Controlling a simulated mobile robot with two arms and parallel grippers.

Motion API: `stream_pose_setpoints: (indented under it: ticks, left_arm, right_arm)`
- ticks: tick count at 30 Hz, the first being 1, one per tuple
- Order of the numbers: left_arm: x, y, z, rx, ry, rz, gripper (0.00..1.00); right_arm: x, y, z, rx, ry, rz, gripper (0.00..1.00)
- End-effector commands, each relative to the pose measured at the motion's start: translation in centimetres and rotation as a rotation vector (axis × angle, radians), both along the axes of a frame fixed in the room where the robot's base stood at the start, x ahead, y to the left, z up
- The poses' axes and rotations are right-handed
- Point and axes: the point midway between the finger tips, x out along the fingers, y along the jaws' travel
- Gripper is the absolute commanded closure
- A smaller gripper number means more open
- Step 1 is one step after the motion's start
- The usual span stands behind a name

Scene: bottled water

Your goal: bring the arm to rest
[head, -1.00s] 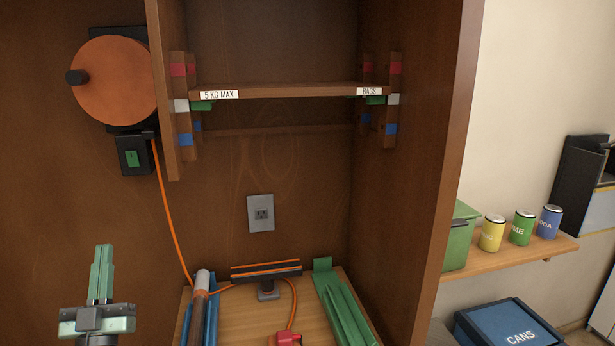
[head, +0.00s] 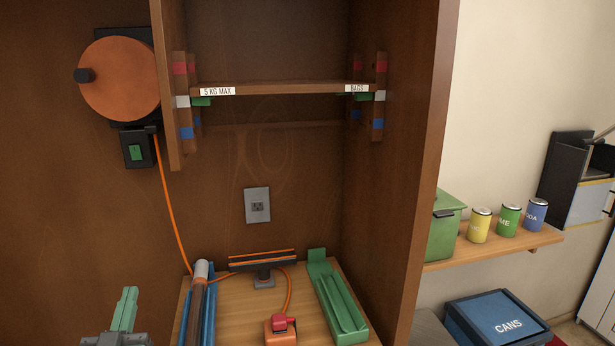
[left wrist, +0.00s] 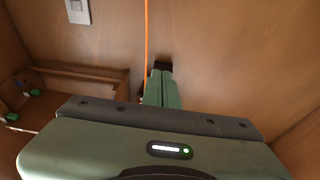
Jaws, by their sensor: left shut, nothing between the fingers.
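My left gripper (head: 127,308) shows at the bottom left of the head view, in front of the brown wooden panel, with its green fingers pointing up. It is shut and empty. In the left wrist view the fingers (left wrist: 160,88) are together, with an orange cord (left wrist: 147,40) running behind them. My right gripper is in neither view.
An orange reel (head: 120,78) hangs on the panel; its cord runs down into the cabinet. A shelf (head: 280,87) spans the cabinet. On its floor are a striped tube (head: 198,300), a red-orange item (head: 281,328) and a green tray (head: 338,300). Cans (head: 508,219) stand outside right.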

Motion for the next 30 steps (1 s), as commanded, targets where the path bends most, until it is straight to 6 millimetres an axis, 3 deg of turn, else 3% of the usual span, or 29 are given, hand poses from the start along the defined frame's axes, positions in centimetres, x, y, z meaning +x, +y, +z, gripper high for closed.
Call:
stream_pose_setpoints:
  ticks: [5,7,12,15,21,30]
  left_arm:
    - [-2.1,-2.6,-6.9,-0.03,0.299,-0.025,1.0]
    - [-4.0,-4.1,-10.6,-0.042,0.462,-0.044,1.0]
    - [-11.5,-8.2,-18.7,-0.056,0.876,-0.104,1.0]
    - [-15.6,-9.9,-21.4,-0.055,1.05,-0.137,1.0]
    - [-22.2,-12.0,-24.2,-0.047,1.295,-0.188,1.0]
    - [-30.6,-14.1,-25.8,-0.025,1.57,-0.259,1.0]
  right_arm:
    - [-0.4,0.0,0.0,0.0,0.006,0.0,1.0]
    - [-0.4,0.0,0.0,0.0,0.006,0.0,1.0]
    - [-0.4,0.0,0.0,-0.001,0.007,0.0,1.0]
    - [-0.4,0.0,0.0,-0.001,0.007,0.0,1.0]
    - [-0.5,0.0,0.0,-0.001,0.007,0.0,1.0]
    - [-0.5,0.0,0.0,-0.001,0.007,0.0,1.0]
